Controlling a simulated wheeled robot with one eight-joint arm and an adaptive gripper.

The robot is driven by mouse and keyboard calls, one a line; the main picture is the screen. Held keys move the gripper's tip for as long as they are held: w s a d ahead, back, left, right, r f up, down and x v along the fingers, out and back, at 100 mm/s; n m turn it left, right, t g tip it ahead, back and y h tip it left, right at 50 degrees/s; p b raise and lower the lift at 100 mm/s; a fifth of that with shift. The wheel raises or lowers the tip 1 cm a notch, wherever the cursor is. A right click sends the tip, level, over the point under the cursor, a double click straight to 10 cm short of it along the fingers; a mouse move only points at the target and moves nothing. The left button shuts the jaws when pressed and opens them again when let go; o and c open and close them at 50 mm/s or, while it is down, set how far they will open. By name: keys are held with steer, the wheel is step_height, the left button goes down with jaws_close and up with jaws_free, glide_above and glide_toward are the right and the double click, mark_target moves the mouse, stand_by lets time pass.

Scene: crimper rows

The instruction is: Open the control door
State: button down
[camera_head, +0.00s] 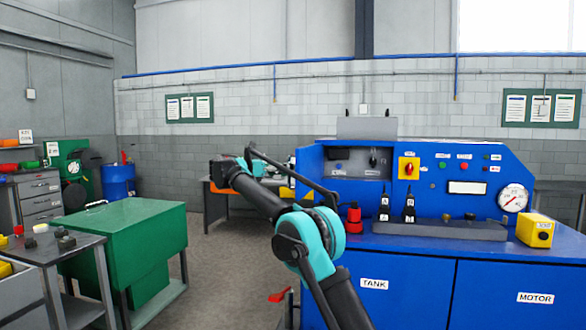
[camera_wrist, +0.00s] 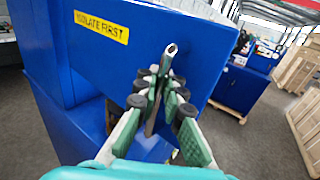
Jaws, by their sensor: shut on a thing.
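In the wrist view a blue panel (camera_wrist: 120,58) with a yellow "ISOLATE FIRST" label (camera_wrist: 101,27) fills the middle. I cannot tell for sure that this panel is the control door. A grey metal bar handle (camera_wrist: 170,50) with a hollow round end stands out in front of it. My gripper (camera_wrist: 160,90), with green-padded fingers, is shut on this handle, which runs down between the fingers. In the head view my arm bends away toward the left side of the blue control machine (camera_head: 410,255); my fingers and the handle cannot be made out there.
The machine's top carries black levers (camera_head: 408,208), a red knob piece (camera_head: 354,217), a gauge (camera_head: 513,197) and a yellow box (camera_head: 535,230). A green chest (camera_head: 120,240) stands left. Open floor (camera_head: 215,265) lies between. Wooden crates (camera_wrist: 298,75) stand right in the wrist view.

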steer(key=shift+a, duration=0.25)
steer(key=c, duration=1.9)
jaws_free()
steer(key=v, duration=0.7)
steer(key=shift+a, duration=0.2)
steer(key=shift+s, duration=0.1)
steer(key=shift+a, duration=0.1)
